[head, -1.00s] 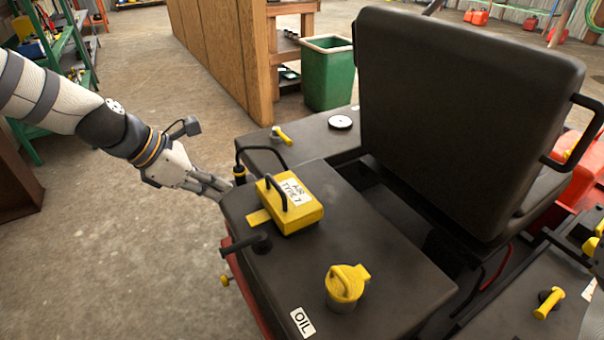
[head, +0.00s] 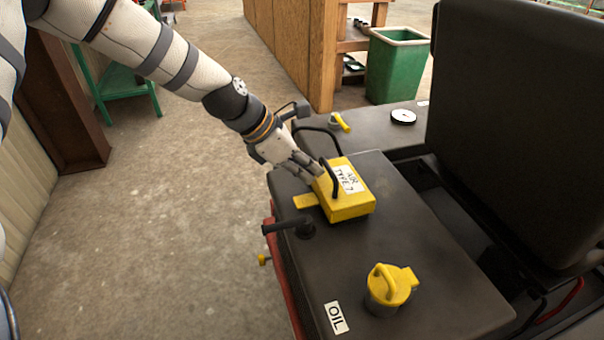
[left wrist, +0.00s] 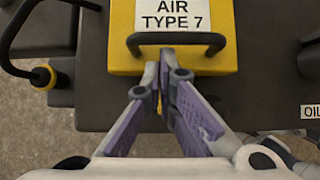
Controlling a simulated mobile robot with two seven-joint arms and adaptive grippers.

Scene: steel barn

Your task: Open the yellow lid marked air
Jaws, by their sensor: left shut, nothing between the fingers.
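The yellow lid (head: 347,205) marked "AIR TYPE 7" lies flat on the dark machine hood, with a black loop handle (head: 327,180) on top. It also shows in the left wrist view (left wrist: 205,62), with the handle (left wrist: 178,39) across it. My left gripper (head: 318,172) is shut and empty, its fingertips right at the handle. In the left wrist view the fingertips (left wrist: 167,62) are just below the handle bar, over the lid's near edge; I cannot tell if they touch. My right gripper is not in view.
A yellow oil cap (head: 389,287) stands on the hood near the "OIL" label (head: 336,318). A black lever (head: 290,226) sticks out by the lid. A tall black seat back (head: 515,130) rises at the right. A green bin (head: 397,68) stands behind. The floor (head: 170,220) at left is clear.

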